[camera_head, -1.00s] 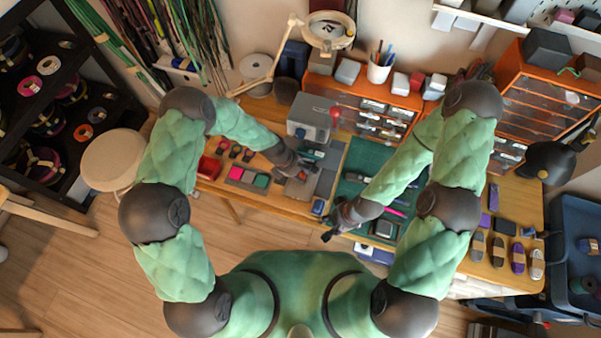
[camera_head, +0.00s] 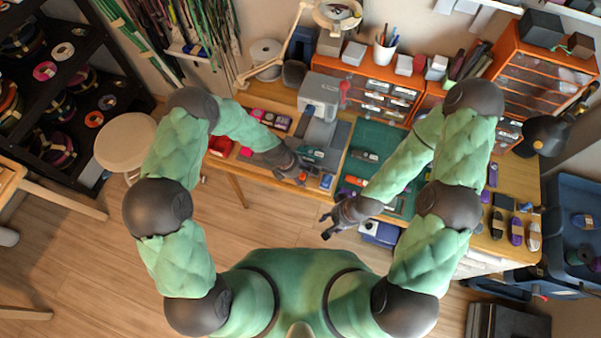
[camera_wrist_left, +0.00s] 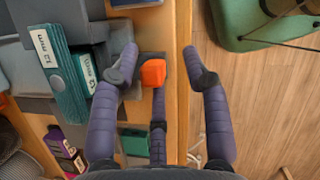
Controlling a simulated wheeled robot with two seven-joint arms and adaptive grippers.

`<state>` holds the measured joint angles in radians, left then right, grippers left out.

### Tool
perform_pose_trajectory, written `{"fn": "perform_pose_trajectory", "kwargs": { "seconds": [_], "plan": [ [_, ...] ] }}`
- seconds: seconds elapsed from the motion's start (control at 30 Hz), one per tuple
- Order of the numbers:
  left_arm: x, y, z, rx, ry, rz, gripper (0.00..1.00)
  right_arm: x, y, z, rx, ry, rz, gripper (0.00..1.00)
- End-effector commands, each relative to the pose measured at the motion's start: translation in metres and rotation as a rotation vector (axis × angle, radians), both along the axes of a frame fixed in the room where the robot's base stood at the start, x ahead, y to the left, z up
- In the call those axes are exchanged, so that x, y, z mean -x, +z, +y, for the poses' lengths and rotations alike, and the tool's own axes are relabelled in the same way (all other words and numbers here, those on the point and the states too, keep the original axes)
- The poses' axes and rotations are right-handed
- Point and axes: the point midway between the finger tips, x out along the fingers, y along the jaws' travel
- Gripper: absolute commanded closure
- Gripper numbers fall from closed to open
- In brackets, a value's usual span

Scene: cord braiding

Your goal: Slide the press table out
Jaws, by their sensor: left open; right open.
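The grey press (camera_head: 320,92) with a red-knobbed lever stands on the workbench in the head view. A grey flat section (camera_head: 325,138) extends from its foot toward the bench's front; I cannot tell exactly where its sliding table ends. My left gripper (camera_head: 297,177) is at the bench's front edge, below the press in the picture. Contact is unclear. My right gripper (camera_head: 332,222) is open and empty, in front of the bench edge.
A green mat (camera_head: 372,140) lies right of the press, partly behind my right arm. A red tray (camera_head: 220,146) sits at the bench's left end. A lamp (camera_head: 338,15) overhangs the back. A round stool (camera_head: 125,143) stands left; the floor in front is clear.

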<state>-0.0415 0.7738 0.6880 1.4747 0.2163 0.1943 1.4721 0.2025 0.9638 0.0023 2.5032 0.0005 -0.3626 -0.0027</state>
Motion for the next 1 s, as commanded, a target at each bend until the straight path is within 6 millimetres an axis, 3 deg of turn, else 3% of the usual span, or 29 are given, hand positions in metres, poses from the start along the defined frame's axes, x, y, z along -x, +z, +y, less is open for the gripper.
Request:
{"fn": "perform_pose_trajectory", "kwargs": {
  "seconds": [0.47, 1.0],
  "plan": [
    [-0.007, 0.012, 0.005, 0.0, 0.007, -0.014, 0.49, 0.0, 0.0, 0.0, 0.0, 0.0, 0.0, 0.55],
    [-0.004, 0.081, 0.033, 0.0, 0.005, -0.013, 0.49, 0.0, 0.0, 0.0, 0.0, 0.0, 0.0, 0.55]
  ]
}}
